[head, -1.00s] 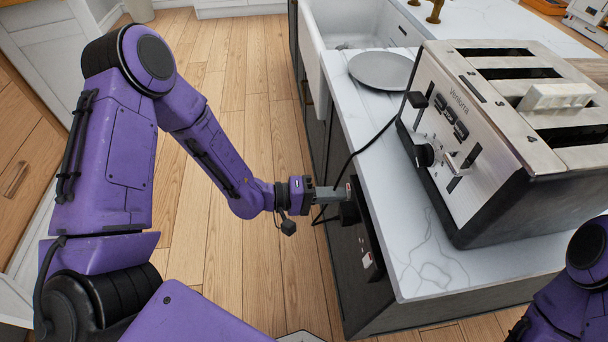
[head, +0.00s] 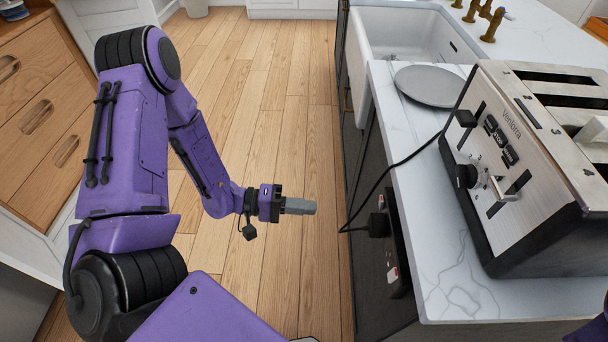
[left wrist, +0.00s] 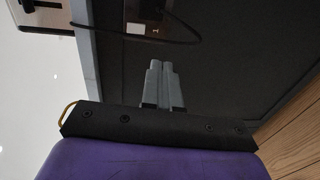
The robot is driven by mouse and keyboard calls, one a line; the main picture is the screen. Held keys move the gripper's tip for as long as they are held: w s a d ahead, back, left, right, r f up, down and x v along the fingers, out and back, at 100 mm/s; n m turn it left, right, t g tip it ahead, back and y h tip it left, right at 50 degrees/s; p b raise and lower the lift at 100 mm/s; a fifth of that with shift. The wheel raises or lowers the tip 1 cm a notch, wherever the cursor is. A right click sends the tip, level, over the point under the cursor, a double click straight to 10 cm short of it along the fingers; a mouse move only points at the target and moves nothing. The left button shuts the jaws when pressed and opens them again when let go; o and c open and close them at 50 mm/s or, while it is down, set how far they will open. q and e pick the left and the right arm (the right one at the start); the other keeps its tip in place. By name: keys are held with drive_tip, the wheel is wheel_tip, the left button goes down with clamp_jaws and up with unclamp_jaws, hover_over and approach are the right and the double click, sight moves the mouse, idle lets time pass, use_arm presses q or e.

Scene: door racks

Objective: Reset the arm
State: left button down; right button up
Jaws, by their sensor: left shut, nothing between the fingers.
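My left arm is purple and comes in from the left in the head view. Its gripper (head: 312,207) is shut and empty, held over the wooden floor to the left of the counter's dark side. The closed grey fingers also show in the left wrist view (left wrist: 160,68), in front of the dark panel. The gripper is apart from the outlet panel and the black plug. My right gripper is out of view; only a bit of purple, likely my right arm, shows at the lower right edge.
A black plug (head: 380,225) sits in the outlet panel (head: 397,262) on the counter's side, with a cord up to the toaster (head: 530,165). A grey plate (head: 428,88) and a white sink (head: 405,35) are farther back. Drawers (head: 40,115) stand left. The wooden floor between is clear.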

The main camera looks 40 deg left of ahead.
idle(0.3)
use_arm(q)
drive_tip(key=w+a+f+n+t+y, duration=0.1)
drive_tip(key=w+a+f+t+y, duration=0.15)
drive_tip(key=a+f+y, duration=0.6)
drive_tip(key=s+d+f+g+y, duration=0.1)
drive_tip(key=s+f+g+y, duration=0.3)
drive_tip(key=s, duration=0.6)
drive_tip(key=s+d+f+g+y, duration=0.1)
drive_tip(key=s+f+g+y, duration=0.3)
drive_tip(key=s, duration=0.5)
wheel_tip(320, 180, down, 3)
drive_tip(key=shift+s+r+m+y, duration=0.2)
drive_tip(key=shift+s+m+y, duration=0.2)
drive_tip(key=shift+y, duration=0.05)
